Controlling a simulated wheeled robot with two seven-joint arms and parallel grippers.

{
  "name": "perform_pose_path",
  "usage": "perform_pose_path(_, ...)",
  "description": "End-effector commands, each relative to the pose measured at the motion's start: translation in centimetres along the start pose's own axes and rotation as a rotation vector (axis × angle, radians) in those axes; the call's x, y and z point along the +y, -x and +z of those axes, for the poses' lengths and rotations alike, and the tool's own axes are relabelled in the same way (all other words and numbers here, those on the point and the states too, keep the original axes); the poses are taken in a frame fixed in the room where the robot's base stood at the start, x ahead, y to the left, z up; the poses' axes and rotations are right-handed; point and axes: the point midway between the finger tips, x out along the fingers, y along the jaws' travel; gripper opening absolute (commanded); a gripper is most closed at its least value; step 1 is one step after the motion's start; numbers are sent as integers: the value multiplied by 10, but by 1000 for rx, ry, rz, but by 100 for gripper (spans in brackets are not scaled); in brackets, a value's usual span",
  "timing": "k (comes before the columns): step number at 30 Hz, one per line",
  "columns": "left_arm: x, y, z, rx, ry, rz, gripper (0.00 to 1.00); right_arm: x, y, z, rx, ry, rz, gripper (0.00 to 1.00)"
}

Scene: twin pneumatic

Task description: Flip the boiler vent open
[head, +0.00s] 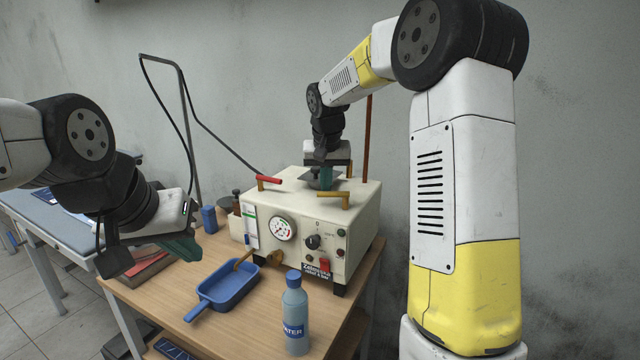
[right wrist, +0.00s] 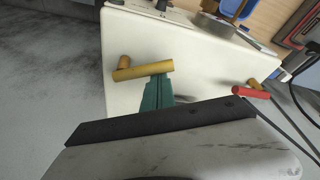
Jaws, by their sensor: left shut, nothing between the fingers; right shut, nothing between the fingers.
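The boiler is a cream box (head: 270,225) on the wooden table, with a gauge, a dark knob and a red switch on its front. On its top are a red-handled lever (head: 269,181) at left and a yellow-handled lever (head: 335,196) near the front right. I cannot tell which part is the vent. My right gripper (head: 323,184) points down over the boiler top, shut and empty, just behind the yellow lever. In the right wrist view its teal fingertips (right wrist: 157,92) are close to the yellow handle (right wrist: 146,71); contact is unclear. My left gripper (head: 185,248) is shut and empty, left of the boiler.
A blue tray (head: 216,303) with a brown-handled tool and a water bottle (head: 295,315) stand in front of the boiler. A blue container (head: 209,219) is left of it. A dark bent-tube frame (head: 187,110) rises behind. A grey wall is close behind the table.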

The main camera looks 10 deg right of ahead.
Motion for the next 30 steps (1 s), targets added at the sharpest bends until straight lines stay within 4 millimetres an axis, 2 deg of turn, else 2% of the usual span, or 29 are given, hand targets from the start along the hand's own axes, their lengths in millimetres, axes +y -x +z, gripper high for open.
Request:
perform_pose_path(24,0,0,0,0,0,0,0,5,12,39,-2,728,-235,0)
perform_pose_path(28,0,0,0,0,0,0,0,8,14,43,-2,825,-266,0)
perform_pose_path(30,0,0,0,0,0,0,0,9,14,46,-2,821,-264,0)
